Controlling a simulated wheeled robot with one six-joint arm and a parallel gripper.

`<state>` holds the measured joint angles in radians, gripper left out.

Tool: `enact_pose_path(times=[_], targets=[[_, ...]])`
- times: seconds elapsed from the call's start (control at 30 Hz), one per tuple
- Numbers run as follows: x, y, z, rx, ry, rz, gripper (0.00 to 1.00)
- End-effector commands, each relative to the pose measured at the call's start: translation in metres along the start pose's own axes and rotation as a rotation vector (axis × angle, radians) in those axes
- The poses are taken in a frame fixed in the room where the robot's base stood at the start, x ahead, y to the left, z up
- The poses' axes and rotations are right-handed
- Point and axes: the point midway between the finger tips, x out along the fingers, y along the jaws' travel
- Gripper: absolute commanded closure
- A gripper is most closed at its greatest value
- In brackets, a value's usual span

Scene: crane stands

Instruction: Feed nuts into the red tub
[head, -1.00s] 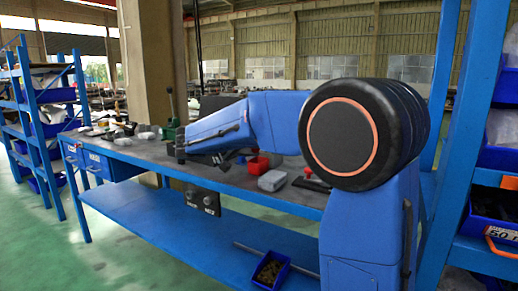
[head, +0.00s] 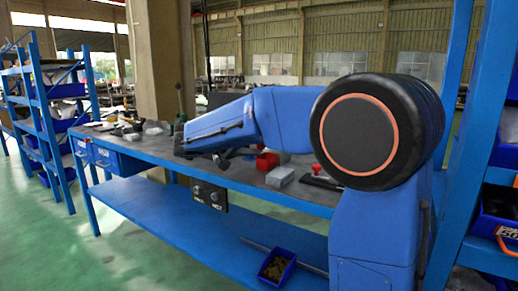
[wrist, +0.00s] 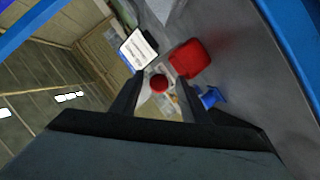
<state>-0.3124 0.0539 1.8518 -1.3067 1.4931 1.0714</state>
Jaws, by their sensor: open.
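The red tub (head: 267,161) stands on the grey top of the blue workbench, just right of my gripper in the head view, partly behind my arm. A red box-like thing (wrist: 187,58), likely the same tub, lies just beyond the right finger in the wrist view. My gripper (wrist: 162,84) is open and its fingers point towards the bench top. A small round red thing (wrist: 159,83) shows between the fingers, apparently beyond them. A blue bin (head: 276,267) on the lower shelf holds small brownish pieces; I cannot tell whether they are nuts.
A grey box (head: 280,176) and a dark tool with a red knob (head: 320,175) lie on the bench. A small blue thing (wrist: 210,97) sits near the red box-like thing. Shelving (head: 45,120) stands left, and a blue rack (head: 480,150) stands close on the right.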

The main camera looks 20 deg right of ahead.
Motion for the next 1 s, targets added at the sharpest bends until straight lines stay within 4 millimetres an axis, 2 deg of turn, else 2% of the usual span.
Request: enact_pose_path(times=[0.7, 0.9, 1.0], targets=[[-0.131, -0.002, 0.000, -0.001, 0.003, -0.005, 0.59], [-0.155, -0.002, 0.000, -0.002, 0.003, -0.005, 0.59], [-0.162, -0.001, 0.000, -0.001, 0.002, -0.003, 0.59]])
